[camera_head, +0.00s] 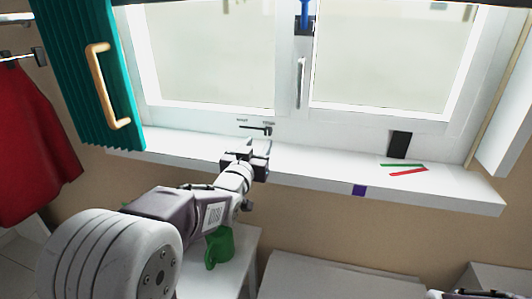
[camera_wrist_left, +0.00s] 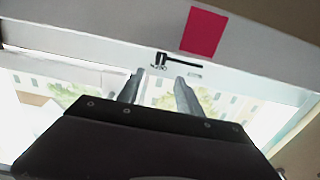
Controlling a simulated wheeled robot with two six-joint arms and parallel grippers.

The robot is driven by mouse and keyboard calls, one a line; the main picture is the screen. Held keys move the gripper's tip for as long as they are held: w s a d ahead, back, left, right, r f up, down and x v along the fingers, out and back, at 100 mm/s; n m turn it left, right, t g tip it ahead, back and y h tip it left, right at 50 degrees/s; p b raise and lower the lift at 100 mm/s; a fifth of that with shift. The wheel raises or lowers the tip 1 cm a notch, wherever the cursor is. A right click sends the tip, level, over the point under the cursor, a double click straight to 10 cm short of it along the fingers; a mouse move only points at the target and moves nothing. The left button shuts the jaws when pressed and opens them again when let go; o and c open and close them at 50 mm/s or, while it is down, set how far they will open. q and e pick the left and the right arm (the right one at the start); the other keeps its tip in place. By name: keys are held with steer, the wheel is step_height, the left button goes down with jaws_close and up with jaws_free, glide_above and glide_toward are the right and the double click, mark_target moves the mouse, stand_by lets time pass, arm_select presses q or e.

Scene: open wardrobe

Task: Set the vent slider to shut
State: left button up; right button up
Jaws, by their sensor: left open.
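The vent slider (camera_head: 257,128) is a thin dark bar on the lower window frame, with a knob at its right end in the head view. Small labels above it are too small to read. The slider also shows in the wrist view (camera_wrist_left: 182,60), with the knob at its left end there. My left gripper (camera_head: 258,147) is open and empty, over the sill just below and in front of the slider. In the wrist view its two fingers (camera_wrist_left: 160,80) point at the slider's knob end; I cannot tell whether they touch it.
A white windowsill (camera_head: 310,172) runs below, with a green strip (camera_head: 401,165), a red strip (camera_head: 408,172) and a black block (camera_head: 399,145) at right. A green mug (camera_head: 220,248) stands below my left arm.

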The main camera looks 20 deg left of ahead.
mark_target(267, 130)
arm_select(q)
steer(key=shift+w+r, duration=0.1)
steer(key=shift+w, duration=0.2)
steer(key=w, duration=0.8)
steer(key=shift+w+a, duration=0.25)
steer(key=shift+a, duration=0.15)
jaws_close()
stand_by(0.7)
